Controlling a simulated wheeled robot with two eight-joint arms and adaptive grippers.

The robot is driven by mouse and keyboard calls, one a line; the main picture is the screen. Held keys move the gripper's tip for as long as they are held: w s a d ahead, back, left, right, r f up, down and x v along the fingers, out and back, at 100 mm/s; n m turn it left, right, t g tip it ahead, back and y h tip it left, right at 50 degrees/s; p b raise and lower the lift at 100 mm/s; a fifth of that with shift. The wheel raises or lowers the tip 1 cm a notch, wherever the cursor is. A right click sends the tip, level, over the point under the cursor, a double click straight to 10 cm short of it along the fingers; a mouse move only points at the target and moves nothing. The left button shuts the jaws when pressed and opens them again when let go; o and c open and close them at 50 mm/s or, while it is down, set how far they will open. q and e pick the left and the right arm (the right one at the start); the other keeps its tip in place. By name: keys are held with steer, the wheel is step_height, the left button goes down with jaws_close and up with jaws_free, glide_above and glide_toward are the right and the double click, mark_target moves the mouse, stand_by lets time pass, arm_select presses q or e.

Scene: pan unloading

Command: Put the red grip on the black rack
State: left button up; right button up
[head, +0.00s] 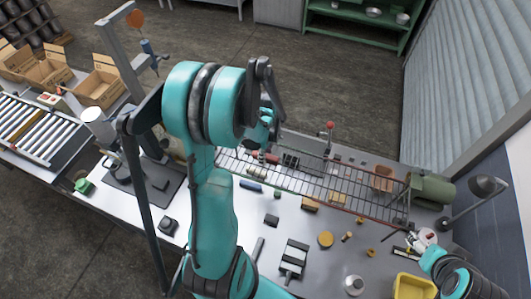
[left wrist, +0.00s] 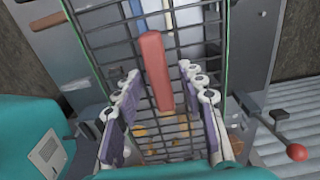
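A red grip (left wrist: 155,68), a long bar, lies on the wires of the black rack (left wrist: 188,42) in the left wrist view; I cannot tell how firmly it rests. The black rack (head: 330,190) runs across the table in the head view, and a small red piece (head: 270,158) shows at its left end. My left gripper (left wrist: 163,88) is open, its fingers apart on either side of the grip's near end, with gaps to it. In the head view its fingers are mostly hidden behind my teal arm. My right gripper (head: 412,243) is at the lower right, its fingers too small to judge.
Small blocks, a yellow bin (head: 413,287), a brown box (head: 384,178) and a green cylinder (head: 432,189) are on the table. A red-knobbed lever (head: 330,127) stands behind the rack. A lamp (head: 487,186) is at the right. Boxes and a roller conveyor (head: 38,125) are at the left.

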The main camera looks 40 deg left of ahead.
arm_select(q)
steer(key=shift+r+p, duration=0.3)
step_height(320, 180, up, 11)
steer(key=s+d+r+n+t, duration=0.3)
steer(key=d+n, duration=0.4)
steer(key=d, duration=0.1)
steer(key=s+d+r+n+t, duration=0.3)
steer(key=d+n+t, duration=0.1)
steer(key=d+n, duration=0.3)
steer(key=shift+s+d+r, duration=0.2)
steer(key=shift+s+d, duration=0.05)
steer(key=shift+d, duration=1.05)
steer(key=shift+a, duration=0.1)
